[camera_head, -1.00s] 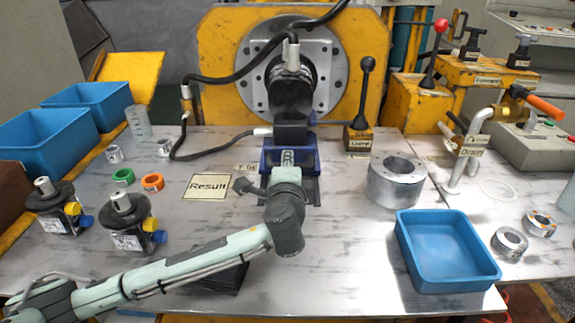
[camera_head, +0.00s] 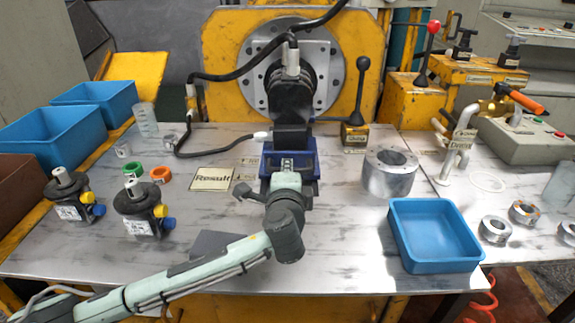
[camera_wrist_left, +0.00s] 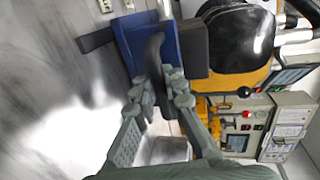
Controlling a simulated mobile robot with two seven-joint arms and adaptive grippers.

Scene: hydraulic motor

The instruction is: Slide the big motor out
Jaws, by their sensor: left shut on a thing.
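The big motor (camera_head: 291,98) is black and stands in front of the round steel plate (camera_head: 252,80) on the yellow frame. Its lower part sits on a blue block (camera_head: 307,161), which also shows in the left wrist view (camera_wrist_left: 183,45). My left gripper (camera_head: 287,166) is at the near side of this block. In the wrist view its fingers (camera_wrist_left: 160,85) are shut on a dark upright handle (camera_wrist_left: 154,55) in front of the block. The fingers partly hide the handle. My right gripper is in neither view.
The clamp lever (camera_head: 362,90) and a steel ring (camera_head: 390,174) stand to the right. A blue tray (camera_head: 440,263) is at the front right edge. Two small black motors (camera_head: 70,199) and blue bins (camera_head: 50,140) are on the left. A black hose (camera_head: 222,80) runs to the motor.

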